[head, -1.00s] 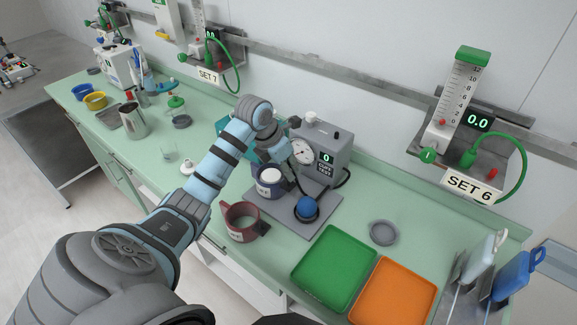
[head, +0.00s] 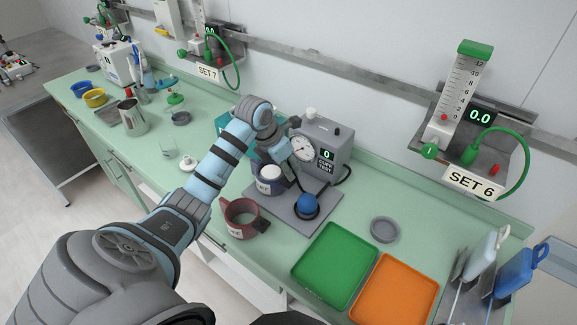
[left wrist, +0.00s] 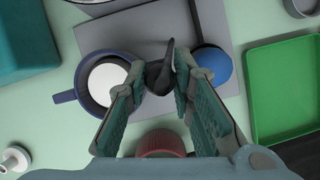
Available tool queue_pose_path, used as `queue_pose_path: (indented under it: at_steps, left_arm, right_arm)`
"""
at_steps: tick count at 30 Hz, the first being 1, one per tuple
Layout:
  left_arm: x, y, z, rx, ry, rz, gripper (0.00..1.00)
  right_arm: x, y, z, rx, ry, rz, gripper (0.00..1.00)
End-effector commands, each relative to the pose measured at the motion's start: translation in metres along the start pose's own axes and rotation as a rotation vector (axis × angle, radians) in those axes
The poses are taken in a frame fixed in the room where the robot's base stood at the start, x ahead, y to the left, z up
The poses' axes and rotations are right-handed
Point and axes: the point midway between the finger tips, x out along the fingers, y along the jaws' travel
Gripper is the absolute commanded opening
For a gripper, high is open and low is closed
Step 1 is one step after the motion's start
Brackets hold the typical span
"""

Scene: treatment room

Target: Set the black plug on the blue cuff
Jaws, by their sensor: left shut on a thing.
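The blue cuff (head: 264,188) is a dark blue ring with a pale label and a side tab, around a white round top, on the grey base plate's left side. It also shows in the left wrist view (left wrist: 65,97). My left gripper (left wrist: 161,84) is shut on the black plug (left wrist: 158,74), a dark piece with a thin curved tip. The plug is held to the right of the cuff in the wrist view, apart from its white top. In the head view the arm and fingers largely hide the plug. My right gripper is not in view.
A grey tester with a dial (head: 325,148) stands behind the plate. A blue bulb (head: 307,203) sits right of the gripper, and a dark red cup-like cuff (head: 241,228) in front. Green (head: 334,265) and orange (head: 393,295) trays lie to the right. A teal box (left wrist: 28,38) stands nearby.

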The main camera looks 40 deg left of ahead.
Motion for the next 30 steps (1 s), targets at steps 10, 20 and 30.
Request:
queue_pose_path:
  at_steps: [10,20,30]
  left_arm:
    - [0.009,0.0,-0.004,0.0,0.0,0.0,0.03]
    - [0.016,0.0,-0.007,0.0,0.0,0.0,0.03]
    - [0.016,0.0,-0.006,0.0,0.0,0.0,0.03]
  right_arm:
    - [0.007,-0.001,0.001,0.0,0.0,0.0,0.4]
    - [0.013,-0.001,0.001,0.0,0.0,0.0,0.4]
    - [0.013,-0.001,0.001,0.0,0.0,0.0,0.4]
